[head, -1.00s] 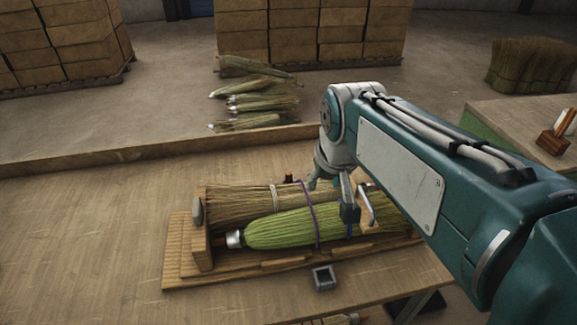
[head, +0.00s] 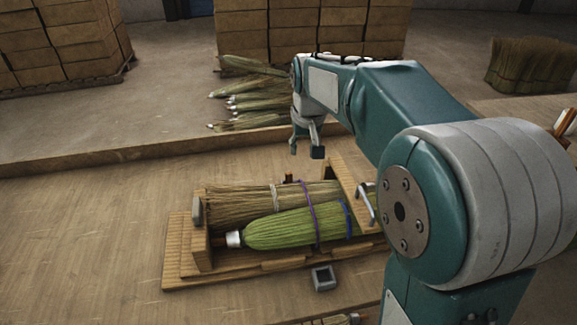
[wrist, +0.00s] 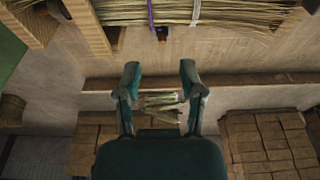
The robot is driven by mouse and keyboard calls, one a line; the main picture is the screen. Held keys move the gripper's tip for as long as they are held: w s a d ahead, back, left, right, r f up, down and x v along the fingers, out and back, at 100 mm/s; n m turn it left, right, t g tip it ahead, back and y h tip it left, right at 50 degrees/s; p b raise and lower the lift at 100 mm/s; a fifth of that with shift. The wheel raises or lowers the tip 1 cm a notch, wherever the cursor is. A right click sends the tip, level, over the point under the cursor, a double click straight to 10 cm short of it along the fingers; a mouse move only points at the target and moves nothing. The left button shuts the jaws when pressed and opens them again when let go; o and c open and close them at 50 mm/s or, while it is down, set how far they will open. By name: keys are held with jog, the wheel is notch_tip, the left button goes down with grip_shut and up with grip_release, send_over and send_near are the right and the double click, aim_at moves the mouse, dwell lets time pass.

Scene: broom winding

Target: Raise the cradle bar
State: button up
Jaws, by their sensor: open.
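The wooden cradle (head: 178,250) sits on the bench and holds a tan bristle bundle (head: 240,202) and a green broom head (head: 280,228) side by side. A wooden bar (head: 352,178) with a pale metal handle (head: 365,204) stands across the right end of the cradle; my arm hides part of that end. In the wrist view a wooden bar (wrist: 87,25) crosses beside the bristles at the top. My gripper (head: 306,152) is open and empty, above the far side of the cradle and apart from the handle. Its two fingers also show in the wrist view (wrist: 160,72).
A purple cord (head: 309,212) and a blue band (head: 347,218) cross the green broom. A small grey square block (head: 324,278) lies in front of the cradle. Loose brooms (head: 255,100) and stacked boxes (head: 295,35) are beyond the bench. The bench's left side is clear.

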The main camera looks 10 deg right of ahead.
jog(key=g, duration=0.1)
send_near(289, 173)
jog(key=s+r, duration=0.5)
jog(key=shift+g, duration=0.7)
jog(key=w+f, duration=0.2)
jog(key=f, duration=0.1)
jog(key=w+f, duration=0.2)
jog(key=f, duration=0.2)
jog(key=w+f, duration=0.2)
jog(key=f, duration=0.1)
jog(key=shift+f, duration=0.35)
jog(key=shift+w+f, duration=0.3)
jog(key=shift+f, duration=0.4)
jog(key=shift+r, duration=0.1)
jog(key=s+d+r+h, duration=0.1)
jog(key=s+d+r, duration=0.5)
jog(key=s+r, duration=0.5)
jog(key=s+d+r+h, duration=0.1)
jog(key=s+d+r, duration=0.6)
jog(key=s, duration=0.6)
jog(key=f, duration=0.8)
jog(key=shift+d+f, duration=0.3)
jog(key=shift+f, duration=0.1)
